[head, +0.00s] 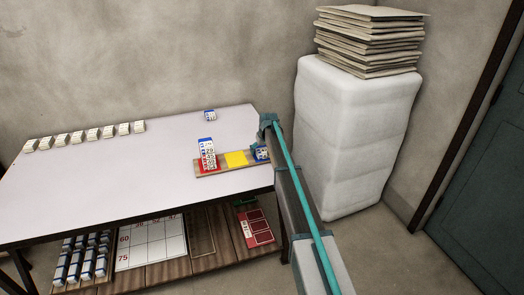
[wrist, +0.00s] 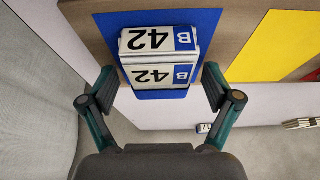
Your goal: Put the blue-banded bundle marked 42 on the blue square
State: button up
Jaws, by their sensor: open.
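The blue-banded bundle marked 42 (wrist: 158,50) lies on the blue square (wrist: 110,25) in the wrist view. It shows two white faces with black 42 and a blue end band with a letter B. In the head view the bundle (head: 261,153) sits at the right end of the board, partly beside my arm. My gripper (wrist: 159,82) is open, with one finger on each side of the bundle's near edge. No finger visibly closes on it. In the head view my arm hides part of the blue square.
The wooden board (head: 215,173) also holds a yellow square (head: 236,159) and a tall stack of tiles (head: 207,153) on the red square. Another blue-banded bundle (head: 209,115) stands behind. Several white bundles (head: 78,138) line the table's (head: 120,180) left back edge.

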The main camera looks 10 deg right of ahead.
jog(key=b+v, duration=0.1)
jog(key=v, duration=1.1)
jog(key=shift+r, duration=0.15)
